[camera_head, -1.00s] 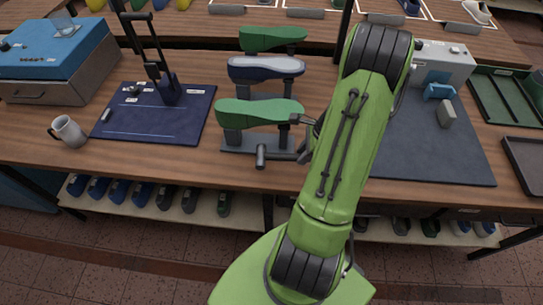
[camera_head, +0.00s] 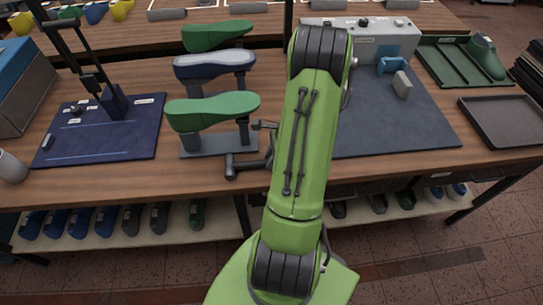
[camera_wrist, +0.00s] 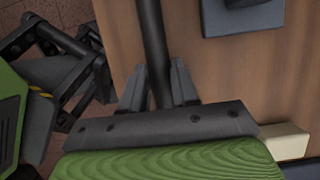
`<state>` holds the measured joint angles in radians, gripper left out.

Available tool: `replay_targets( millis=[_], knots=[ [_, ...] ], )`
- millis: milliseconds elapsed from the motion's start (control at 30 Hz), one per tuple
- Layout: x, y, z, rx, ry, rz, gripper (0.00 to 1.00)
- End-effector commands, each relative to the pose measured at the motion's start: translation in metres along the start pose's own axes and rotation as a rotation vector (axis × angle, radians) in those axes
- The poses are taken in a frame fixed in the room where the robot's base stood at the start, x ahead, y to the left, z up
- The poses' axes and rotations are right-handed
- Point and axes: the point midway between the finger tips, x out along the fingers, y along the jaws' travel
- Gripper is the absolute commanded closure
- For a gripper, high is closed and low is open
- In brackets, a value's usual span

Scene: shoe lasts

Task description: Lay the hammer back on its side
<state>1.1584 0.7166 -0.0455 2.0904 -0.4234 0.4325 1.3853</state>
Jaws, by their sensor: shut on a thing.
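The hammer's dark cylindrical head (camera_head: 231,167) shows in the head view near the bench's front edge, just in front of the shoe-last stand (camera_head: 205,146). Its handle runs right, towards my arm. In the wrist view the dark handle (camera_wrist: 153,45) passes between my two grey fingers. My gripper (camera_wrist: 158,80) is shut on this handle. In the head view most of the gripper is hidden behind my green arm. I cannot tell whether the hammer head touches the bench or hangs just above it.
The stand carries green and blue lasts, the nearest green one (camera_head: 213,110) close to the hammer. A navy mat (camera_head: 95,145) lies left, a grey mat (camera_head: 400,130) right. A dark tray (camera_head: 505,120) is at far right. Bare wood (camera_head: 130,180) runs along the front edge.

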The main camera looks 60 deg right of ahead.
Motion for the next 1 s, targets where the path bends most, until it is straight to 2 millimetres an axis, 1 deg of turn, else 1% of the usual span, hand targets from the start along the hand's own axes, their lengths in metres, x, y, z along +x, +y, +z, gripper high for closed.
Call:
replay_targets(
  millis=[167, 200, 367, 600, 700, 767, 867, 1000],
  knots=[
    [-0.001, 0.0, 0.001, -0.002, -0.001, -0.001, 1.0],
    [-0.001, 0.0, 0.001, -0.002, -0.001, -0.001, 0.66],
    [-0.001, 0.0, 0.001, -0.001, -0.001, -0.001, 0.42],
    [-0.001, 0.0, 0.0, 0.0, 0.0, 0.0, 0.41],
    [-0.007, -0.001, 0.0, 0.0, 0.001, -0.002, 0.41],
    [-0.017, -0.001, 0.0, 0.0, 0.001, -0.004, 0.41],
    [-0.043, -0.002, 0.001, -0.001, 0.002, -0.006, 0.41],
    [-0.085, -0.001, 0.001, -0.001, 0.003, -0.007, 0.41]
  ],
)
